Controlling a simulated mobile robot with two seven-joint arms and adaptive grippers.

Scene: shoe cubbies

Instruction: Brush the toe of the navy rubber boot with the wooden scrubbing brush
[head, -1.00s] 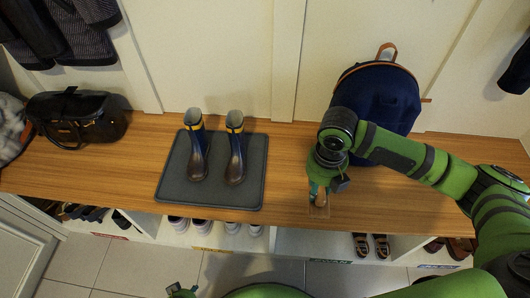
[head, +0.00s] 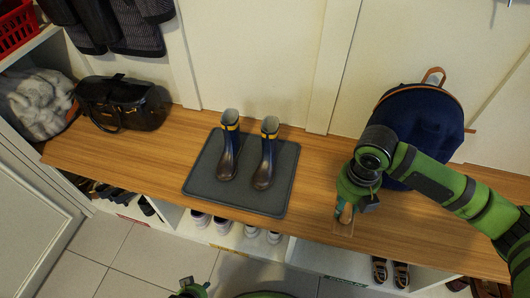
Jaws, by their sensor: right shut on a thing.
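The pair of navy rubber boots stands upright on a grey mat (head: 205,184) on the wooden bench: the left boot (head: 229,155) and the right boot (head: 266,162). Both have yellow bands near the top and brownish toes pointing toward me. My right gripper (head: 343,212) points down at the bench's front edge, right of the mat and apart from the boots. It is shut on a small brown thing, apparently the wooden scrubbing brush (head: 347,215), mostly hidden by the fingers. A small green and dark part of mine, likely the left gripper (head: 192,289), shows at the bottom edge; its jaws are unclear.
A navy backpack (head: 425,130) stands behind my right arm. A black handbag (head: 122,102) sits at the bench's left end. Shoes fill cubbies below. The bench between handbag and mat is clear.

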